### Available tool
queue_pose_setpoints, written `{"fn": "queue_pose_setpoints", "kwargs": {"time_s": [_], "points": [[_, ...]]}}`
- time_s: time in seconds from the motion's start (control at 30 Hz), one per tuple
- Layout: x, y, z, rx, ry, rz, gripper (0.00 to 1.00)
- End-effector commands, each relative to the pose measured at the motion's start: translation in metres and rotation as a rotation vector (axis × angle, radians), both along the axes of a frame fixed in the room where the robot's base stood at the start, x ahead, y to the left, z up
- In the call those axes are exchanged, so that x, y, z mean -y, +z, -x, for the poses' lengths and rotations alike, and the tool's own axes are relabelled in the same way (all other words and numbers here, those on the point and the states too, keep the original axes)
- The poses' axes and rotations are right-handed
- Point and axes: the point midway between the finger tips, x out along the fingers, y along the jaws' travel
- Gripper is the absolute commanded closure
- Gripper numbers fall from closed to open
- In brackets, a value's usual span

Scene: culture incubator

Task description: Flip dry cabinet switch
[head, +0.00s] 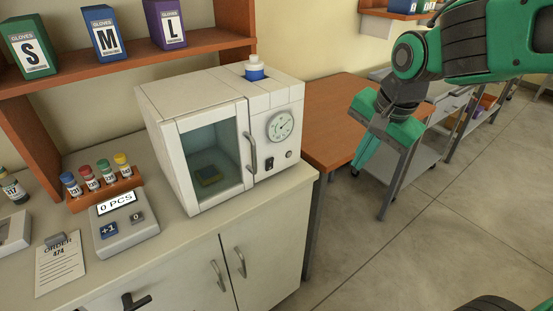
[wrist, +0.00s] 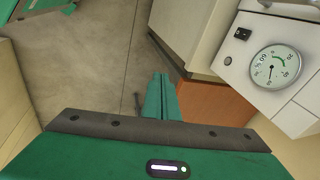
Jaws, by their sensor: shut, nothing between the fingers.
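The dry cabinet (head: 215,135) is a white box with a shut glass door on the counter. Its right front panel has a round dial (head: 281,125) and, below it, a small black switch (head: 269,164). The switch also shows in the wrist view (wrist: 242,33), beside the dial (wrist: 275,66). My gripper (head: 366,150) is to the right of the cabinet, apart from it, over the floor and cart area. In the wrist view its green fingers (wrist: 161,97) are together with nothing between them. Which way the switch is set is too small to tell.
A bottle with a blue band (head: 254,70) stands on top of the cabinet. A vial rack (head: 105,190) and a counter device (head: 124,222) are to its left. An orange-brown table (head: 340,110) stands behind to the right. Open floor (head: 440,220) lies at the right.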

Motion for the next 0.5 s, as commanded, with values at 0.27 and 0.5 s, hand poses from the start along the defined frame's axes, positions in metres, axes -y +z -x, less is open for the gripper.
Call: {"fn": "queue_pose_setpoints", "kwargs": {"time_s": [0.27,0.5], "points": [[-0.122,0.017,-0.02,0.038,-0.072,-0.168,1.0],[-0.14,0.02,-0.019,0.037,-0.089,-0.199,1.0]]}}
